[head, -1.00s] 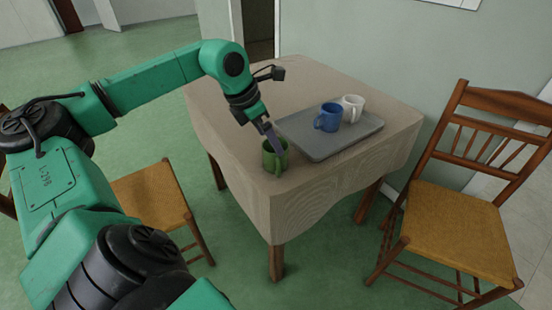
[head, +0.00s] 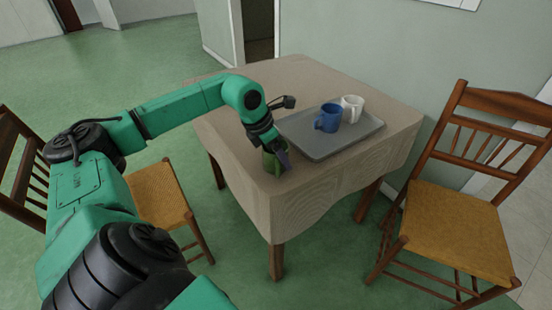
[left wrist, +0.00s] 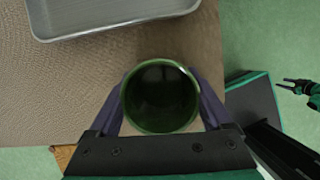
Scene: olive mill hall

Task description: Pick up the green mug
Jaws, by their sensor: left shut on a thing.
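The green mug (head: 269,166) stands upright at the near corner of the cloth-covered table (head: 300,210). My left gripper (head: 279,158) reaches down over it and partly hides it in the head view. In the left wrist view I look into the mug (left wrist: 160,97) from above, with the purple fingers of my left gripper (left wrist: 161,100) on opposite sides of it. The gripper is shut on the mug. My right gripper (left wrist: 290,84) shows small at the right edge of the left wrist view, away from the table; its jaw state is too small to tell.
A grey tray (head: 318,151) with a blue mug (head: 327,118) and a white mug (head: 353,108) lies just beyond the green mug. Wooden chairs stand left (head: 160,195) and right (head: 455,230) of the table. The far left of the tabletop is clear.

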